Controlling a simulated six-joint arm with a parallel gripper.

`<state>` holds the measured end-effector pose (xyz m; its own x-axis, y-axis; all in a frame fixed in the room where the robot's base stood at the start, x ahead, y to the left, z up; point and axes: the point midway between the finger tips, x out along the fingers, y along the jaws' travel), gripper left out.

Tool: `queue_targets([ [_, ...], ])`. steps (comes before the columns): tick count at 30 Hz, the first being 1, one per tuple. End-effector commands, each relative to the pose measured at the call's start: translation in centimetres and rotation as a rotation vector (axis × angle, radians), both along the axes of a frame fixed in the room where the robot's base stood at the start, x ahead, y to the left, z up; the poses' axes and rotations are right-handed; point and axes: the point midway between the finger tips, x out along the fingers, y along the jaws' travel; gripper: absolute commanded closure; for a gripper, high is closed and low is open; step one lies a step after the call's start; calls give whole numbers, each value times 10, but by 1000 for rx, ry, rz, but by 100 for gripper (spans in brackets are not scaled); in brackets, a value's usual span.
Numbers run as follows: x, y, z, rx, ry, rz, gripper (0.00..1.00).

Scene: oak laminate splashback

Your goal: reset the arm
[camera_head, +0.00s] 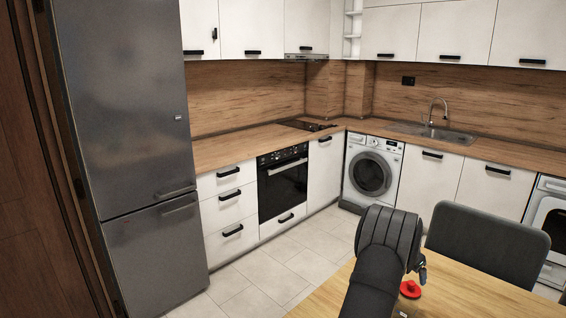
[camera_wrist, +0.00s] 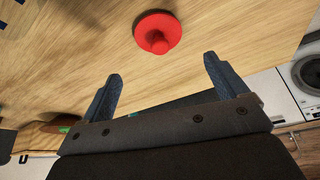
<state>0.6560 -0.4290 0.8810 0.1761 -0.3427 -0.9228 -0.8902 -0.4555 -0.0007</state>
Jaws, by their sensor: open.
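My gripper (camera_wrist: 160,90) shows in the wrist view with its two dark blue fingers spread wide apart and nothing between them. A red round object with a raised knob (camera_wrist: 157,32) is on the wooden table (camera_wrist: 85,60), beyond the fingertips and apart from them. In the head view the red object (camera_head: 410,289) sits on the table (camera_head: 460,292) just right of my dark arm, which reaches up from the bottom edge.
A dark grey chair (camera_head: 487,242) stands at the table's far edge. Beyond it are a washing machine (camera_head: 373,172), a sink (camera_head: 445,135), an oven (camera_head: 283,181) and a fridge (camera_head: 130,110). The tiled floor (camera_head: 270,276) left of the table is clear.

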Motion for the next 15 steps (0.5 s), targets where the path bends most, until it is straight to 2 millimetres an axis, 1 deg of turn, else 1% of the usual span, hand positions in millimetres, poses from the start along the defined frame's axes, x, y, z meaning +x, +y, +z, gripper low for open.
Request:
queue_targets([
  [1,-1,4,10,-1,-3,1,10],
  [5,-6,12,33,-1,-3,1,10],
  [9,-2,3,4,2,3,-1,10],
  [15,5,-10,-29,0,1,0,10],
])
